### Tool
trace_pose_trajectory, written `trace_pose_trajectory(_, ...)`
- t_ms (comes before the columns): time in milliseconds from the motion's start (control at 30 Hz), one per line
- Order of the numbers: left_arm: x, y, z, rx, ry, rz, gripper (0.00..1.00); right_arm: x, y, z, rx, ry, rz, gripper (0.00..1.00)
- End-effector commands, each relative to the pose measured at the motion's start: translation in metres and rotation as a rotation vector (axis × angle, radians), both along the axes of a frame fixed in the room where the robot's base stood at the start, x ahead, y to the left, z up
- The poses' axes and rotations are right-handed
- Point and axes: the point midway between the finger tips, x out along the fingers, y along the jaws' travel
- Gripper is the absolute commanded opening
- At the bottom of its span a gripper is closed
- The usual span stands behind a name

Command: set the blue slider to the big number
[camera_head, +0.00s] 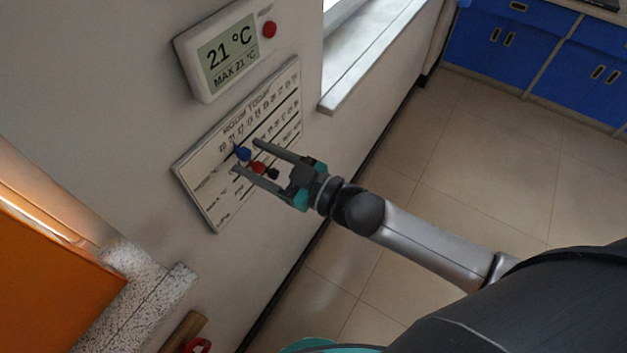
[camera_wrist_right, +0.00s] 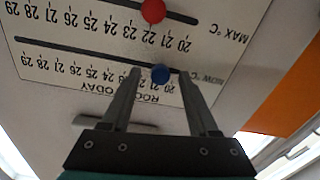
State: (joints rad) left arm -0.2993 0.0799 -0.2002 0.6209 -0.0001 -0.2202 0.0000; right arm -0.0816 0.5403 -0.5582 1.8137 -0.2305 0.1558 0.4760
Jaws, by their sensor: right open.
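The blue slider (camera_head: 243,153) is a round knob on the upper track of a white wall panel (camera_head: 205,195) lettered "ROOM TODAY". It sits near the low end of the scale, by about 20 to 21. The big number on the display (camera_head: 228,52) reads 21 °C, with "MAX 21 °C" below it. My right gripper (camera_head: 246,156) is open at the panel, its fingers on either side of the blue slider. In the right wrist view the blue slider (camera_wrist_right: 161,74) shows between the fingertips (camera_wrist_right: 159,71); I cannot tell whether they touch it. My left gripper is not in view.
A red slider (camera_wrist_right: 153,11) sits on the lower track, close to the blue one. A red button (camera_head: 269,29) is beside the display. A window sill (camera_head: 370,50) juts out to the right of the panel, and an orange surface (camera_head: 55,285) lies at lower left.

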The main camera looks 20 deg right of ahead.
Motion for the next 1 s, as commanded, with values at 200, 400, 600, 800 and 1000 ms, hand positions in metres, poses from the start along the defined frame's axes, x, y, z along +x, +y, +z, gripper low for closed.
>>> trace_pose_trajectory(200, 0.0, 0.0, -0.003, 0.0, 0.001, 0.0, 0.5, -0.024, -0.02, -0.002, -0.003, 0.003, -0.001, 0.61)
trace_pose_trajectory(400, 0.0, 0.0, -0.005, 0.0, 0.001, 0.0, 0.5, -0.049, -0.04, -0.002, -0.001, 0.003, 0.001, 0.61)
trace_pose_trajectory(600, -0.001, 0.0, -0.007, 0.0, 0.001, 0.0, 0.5, -0.071, -0.059, -0.002, -0.002, 0.004, 0.0, 0.61)
trace_pose_trajectory(800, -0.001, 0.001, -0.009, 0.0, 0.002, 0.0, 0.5, -0.092, -0.077, -0.001, -0.002, 0.004, 0.0, 0.61)
trace_pose_trajectory(1000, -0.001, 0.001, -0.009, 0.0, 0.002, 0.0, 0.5, -0.106, -0.089, 0.0, 0.0, 0.001, 0.0, 0.61)
